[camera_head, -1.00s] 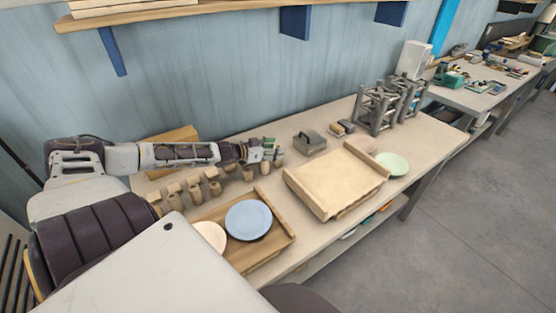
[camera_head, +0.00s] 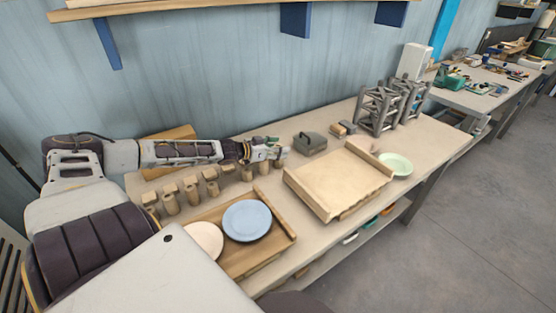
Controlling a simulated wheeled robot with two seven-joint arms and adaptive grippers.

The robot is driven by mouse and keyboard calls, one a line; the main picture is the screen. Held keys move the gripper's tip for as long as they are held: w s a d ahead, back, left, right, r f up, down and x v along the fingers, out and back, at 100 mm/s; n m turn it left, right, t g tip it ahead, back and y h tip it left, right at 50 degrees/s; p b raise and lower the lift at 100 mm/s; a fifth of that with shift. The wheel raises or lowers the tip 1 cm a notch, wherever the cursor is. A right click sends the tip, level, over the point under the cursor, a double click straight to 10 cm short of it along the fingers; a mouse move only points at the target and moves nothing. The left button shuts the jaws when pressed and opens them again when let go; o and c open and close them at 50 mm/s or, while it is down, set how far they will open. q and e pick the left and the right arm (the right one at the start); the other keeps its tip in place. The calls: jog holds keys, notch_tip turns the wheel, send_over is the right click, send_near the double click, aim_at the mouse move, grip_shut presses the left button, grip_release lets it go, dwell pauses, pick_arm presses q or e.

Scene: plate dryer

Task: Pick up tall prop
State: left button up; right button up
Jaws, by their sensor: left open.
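Several short wooden props stand in a row on the table along the back edge of the wooden tray. One near the left end (camera_head: 170,203) looks among the taller ones; another (camera_head: 192,190) stands to its right. I cannot tell for certain which is the tall prop. My left gripper (camera_head: 280,151) is open, reaching right past the row, above the table's back part. The right end of the row is partly hidden under my left gripper and forearm. Nothing shows held in it. My right gripper is not in view.
A wooden tray (camera_head: 284,234) holds a blue plate (camera_head: 247,220) and a pale plate (camera_head: 205,240). A wooden board (camera_head: 338,180) with raised edges lies right of it, a green plate (camera_head: 396,164) beyond. A dark grey box (camera_head: 310,143) and grey frames (camera_head: 378,110) stand behind.

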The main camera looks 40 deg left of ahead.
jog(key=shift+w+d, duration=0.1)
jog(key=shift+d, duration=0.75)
pick_arm(q)
jog(key=shift+c, duration=0.3)
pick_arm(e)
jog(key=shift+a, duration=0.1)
pick_arm(q)
jog(key=c, duration=1.2)
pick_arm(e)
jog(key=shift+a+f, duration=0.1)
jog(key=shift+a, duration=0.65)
